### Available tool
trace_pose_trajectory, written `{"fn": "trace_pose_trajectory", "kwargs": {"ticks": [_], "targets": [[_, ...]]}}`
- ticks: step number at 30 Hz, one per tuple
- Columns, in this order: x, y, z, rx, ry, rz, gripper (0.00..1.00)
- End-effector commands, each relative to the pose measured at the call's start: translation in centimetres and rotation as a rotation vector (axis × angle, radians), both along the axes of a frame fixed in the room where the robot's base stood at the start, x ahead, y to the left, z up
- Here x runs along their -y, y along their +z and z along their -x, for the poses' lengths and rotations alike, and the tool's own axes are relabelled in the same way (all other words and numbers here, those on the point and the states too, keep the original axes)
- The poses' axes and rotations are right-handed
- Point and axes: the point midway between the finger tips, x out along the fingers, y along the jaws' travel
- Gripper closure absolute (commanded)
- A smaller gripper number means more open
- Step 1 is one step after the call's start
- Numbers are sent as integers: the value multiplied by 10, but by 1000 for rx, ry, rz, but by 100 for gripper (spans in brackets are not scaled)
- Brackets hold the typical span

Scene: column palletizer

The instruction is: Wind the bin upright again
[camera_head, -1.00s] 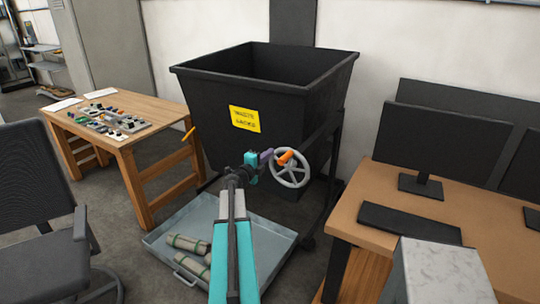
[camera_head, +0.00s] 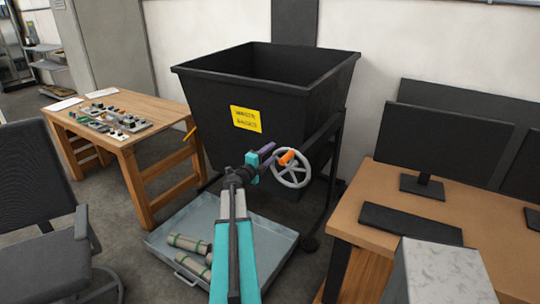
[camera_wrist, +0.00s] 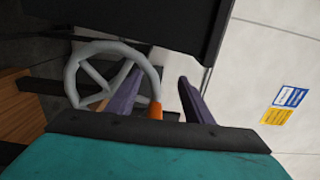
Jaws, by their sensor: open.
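The black bin (camera_head: 215,100), with a yellow label on its front, hangs in a dark frame and looks close to upright. A grey spoked handwheel (camera_head: 304,180) with an orange knob (camera_head: 287,157) is on the bin's front right. My gripper (camera_head: 276,153) is open, its purple fingers close to the knob. In the wrist view, the handwheel (camera_wrist: 68,80) is at upper left. The orange knob (camera_wrist: 155,111) lies between the two finger lines of my gripper (camera_wrist: 158,82). I cannot tell whether the fingers touch it.
A metal tray (camera_head: 262,238) with several rolled bundles (camera_head: 188,243) lies on the floor below the bin. A wooden workbench (camera_head: 150,128) stands left, a desk (camera_head: 390,235) with monitors right. An office chair (camera_head: 40,200) is at far left.

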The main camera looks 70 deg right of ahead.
Motion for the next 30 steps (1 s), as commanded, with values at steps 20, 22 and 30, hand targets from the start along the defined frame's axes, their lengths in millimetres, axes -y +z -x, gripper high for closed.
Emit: {"fn": "trace_pose_trajectory", "kwargs": {"ticks": [20, 22, 30], "targets": [[-42, 0, -10, 0, 1, -1, 53], [-47, 0, -12, 0, 1, -1, 53], [-68, 0, -17, 0, 0, 0, 53]]}}
